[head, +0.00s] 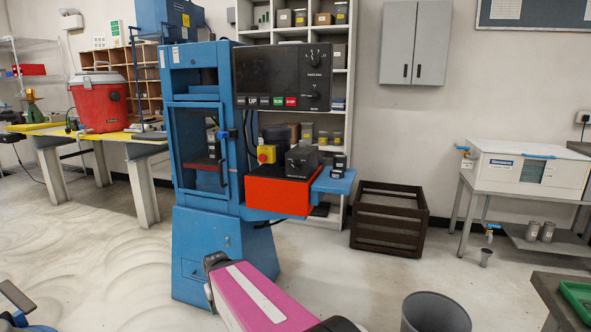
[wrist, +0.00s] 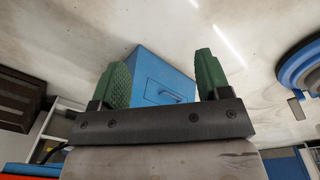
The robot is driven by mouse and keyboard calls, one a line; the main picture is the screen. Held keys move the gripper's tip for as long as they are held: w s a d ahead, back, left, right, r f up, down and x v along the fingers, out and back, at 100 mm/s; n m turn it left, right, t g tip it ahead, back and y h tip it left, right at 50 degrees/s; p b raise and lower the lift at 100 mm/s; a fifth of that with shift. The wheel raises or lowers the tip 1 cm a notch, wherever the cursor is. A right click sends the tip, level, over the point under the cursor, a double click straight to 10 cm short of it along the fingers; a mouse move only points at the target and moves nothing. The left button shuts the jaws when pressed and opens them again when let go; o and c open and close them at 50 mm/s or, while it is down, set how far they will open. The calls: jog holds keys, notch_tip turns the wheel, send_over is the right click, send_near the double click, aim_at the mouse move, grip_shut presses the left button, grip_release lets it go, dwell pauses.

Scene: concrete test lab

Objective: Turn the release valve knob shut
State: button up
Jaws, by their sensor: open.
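The blue press (head: 225,225) stands in the middle of the head view. A black box with a dark knob (head: 299,160) sits on its red-orange housing (head: 278,190). It may be the release valve; its label is too small to read, and I cannot tell the knob's setting. My gripper (wrist: 162,62) is open and empty, its green fingers wide apart. Between and beyond them, the wrist view shows the press's blue base (wrist: 160,80), apart from the fingers. In the head view my pink arm reaches low in front of the press; the fingers cannot be made out there.
A yellow-and-red button box (head: 266,154) and a control panel (head: 283,76) with two dials are on the press. A brown crate (head: 388,236) stands to its right; a grey bin (head: 435,314) is at the front. A red cooler (head: 100,101) sits on the left bench.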

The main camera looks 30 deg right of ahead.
jog(key=w+d+r+n+t+h, duration=0.35)
jog(key=w+d+r, duration=0.3)
jog(key=d, duration=0.45)
jog(key=n+t+h, duration=0.8)
jog(key=n+h, duration=0.2)
jog(key=n, duration=0.3)
send_near(295, 167)
jog(key=shift+g, duration=0.25)
jog(key=x, duration=1)
jog(key=shift+w+d+r, duration=0.1)
jog(key=c, duration=0.9)
